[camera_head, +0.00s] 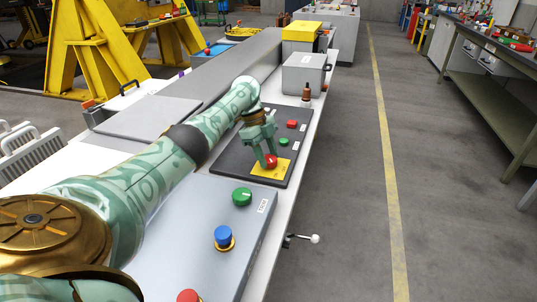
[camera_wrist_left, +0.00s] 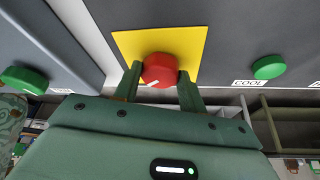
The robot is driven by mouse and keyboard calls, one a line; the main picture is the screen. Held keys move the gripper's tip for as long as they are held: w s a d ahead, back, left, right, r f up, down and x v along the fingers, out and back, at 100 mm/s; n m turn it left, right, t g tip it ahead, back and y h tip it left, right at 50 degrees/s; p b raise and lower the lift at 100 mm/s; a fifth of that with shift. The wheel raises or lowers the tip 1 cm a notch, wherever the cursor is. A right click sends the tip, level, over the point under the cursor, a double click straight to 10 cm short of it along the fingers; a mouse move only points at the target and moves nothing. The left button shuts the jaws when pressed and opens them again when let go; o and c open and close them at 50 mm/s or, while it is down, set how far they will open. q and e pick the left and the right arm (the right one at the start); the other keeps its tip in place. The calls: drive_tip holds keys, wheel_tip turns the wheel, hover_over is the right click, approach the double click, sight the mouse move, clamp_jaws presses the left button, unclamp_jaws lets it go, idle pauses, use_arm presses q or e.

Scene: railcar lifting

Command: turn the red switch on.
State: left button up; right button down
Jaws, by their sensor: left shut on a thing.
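The red switch (camera_head: 270,161) is a round knob on a yellow plate (camera_head: 271,173), set on a dark panel (camera_head: 289,158). In the left wrist view the red switch (camera_wrist_left: 160,69) sits between the two fingers, with a white mark on its lower left. The yellow plate (camera_wrist_left: 188,42) lies behind it. My left gripper (camera_head: 267,161) comes down from above and is shut on the red switch, one finger on each side, and it also shows in the left wrist view (camera_wrist_left: 158,78). My right gripper is not in view.
A green knob (camera_head: 242,197), a blue button (camera_head: 223,236) and a red button (camera_head: 188,296) sit on the nearer grey panel. A small green button (camera_head: 284,142) and a red button (camera_head: 292,124) are farther along the dark panel. Open floor lies to the right.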

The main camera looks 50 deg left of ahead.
use_arm(q)
drive_tip(key=shift+f+m+g+b, duration=0.1)
drive_tip(key=shift+m+g+b, duration=0.25)
drive_tip(key=shift+m, duration=0.25)
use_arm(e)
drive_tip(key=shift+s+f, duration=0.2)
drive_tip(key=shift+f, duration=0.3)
use_arm(q)
drive_tip(key=o, duration=1)
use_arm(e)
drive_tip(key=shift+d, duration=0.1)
use_arm(q)
drive_tip(key=shift+b+v, duration=3.05)
drive_tip(key=shift+v, duration=3)
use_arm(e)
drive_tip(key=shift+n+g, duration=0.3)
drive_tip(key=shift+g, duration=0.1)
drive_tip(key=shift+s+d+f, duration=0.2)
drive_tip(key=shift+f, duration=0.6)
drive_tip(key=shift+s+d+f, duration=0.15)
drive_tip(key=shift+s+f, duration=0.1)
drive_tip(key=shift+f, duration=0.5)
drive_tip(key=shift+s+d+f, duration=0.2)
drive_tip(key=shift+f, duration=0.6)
